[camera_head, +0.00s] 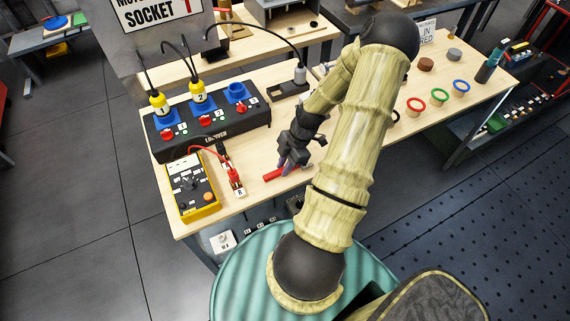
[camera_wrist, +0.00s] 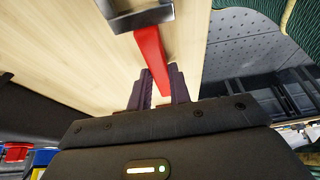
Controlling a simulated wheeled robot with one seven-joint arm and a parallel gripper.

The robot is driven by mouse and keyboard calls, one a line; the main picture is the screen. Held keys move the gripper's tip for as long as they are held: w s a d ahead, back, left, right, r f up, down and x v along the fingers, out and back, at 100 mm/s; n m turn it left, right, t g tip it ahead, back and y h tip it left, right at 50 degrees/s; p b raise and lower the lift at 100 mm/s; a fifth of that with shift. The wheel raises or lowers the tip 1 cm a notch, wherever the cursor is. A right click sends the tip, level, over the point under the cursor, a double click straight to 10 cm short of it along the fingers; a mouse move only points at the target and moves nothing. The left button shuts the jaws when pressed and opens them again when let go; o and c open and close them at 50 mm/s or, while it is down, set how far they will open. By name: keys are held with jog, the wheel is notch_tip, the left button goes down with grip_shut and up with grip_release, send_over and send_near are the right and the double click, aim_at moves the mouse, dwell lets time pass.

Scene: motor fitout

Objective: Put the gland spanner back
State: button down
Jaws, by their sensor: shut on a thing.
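The gland spanner has a red handle (camera_wrist: 150,55) and a grey metal end, which shows at the top of the wrist view (camera_wrist: 140,16). My gripper (camera_wrist: 162,88) is shut on the red handle, with one dark finger on each side of it. In the head view my gripper (camera_head: 288,165) is low over the bench's near side, right of the red clip and the yellow meter. The red handle also shows there (camera_head: 274,174), partly hidden by the fingers. I cannot tell whether the spanner touches the bench top.
The wooden bench (camera_head: 255,190) carries a black socket box (camera_head: 213,131) with blue sockets and yellow plugs, a yellow meter (camera_head: 192,190), and a terminal block with a red clip (camera_head: 232,172). Red, green and blue rings (camera_head: 439,96) lie at the right. My arm hides the bench's middle.

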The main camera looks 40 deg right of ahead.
jog(key=shift+f, duration=0.15)
jog(key=c, duration=1.3)
grip_release()
jog(key=shift+r, duration=0.25)
jog(key=b+v, duration=0.1)
jog(key=v, duration=1)
jog(key=shift+d+r, duration=0.3)
jog(key=shift+r, duration=0.05)
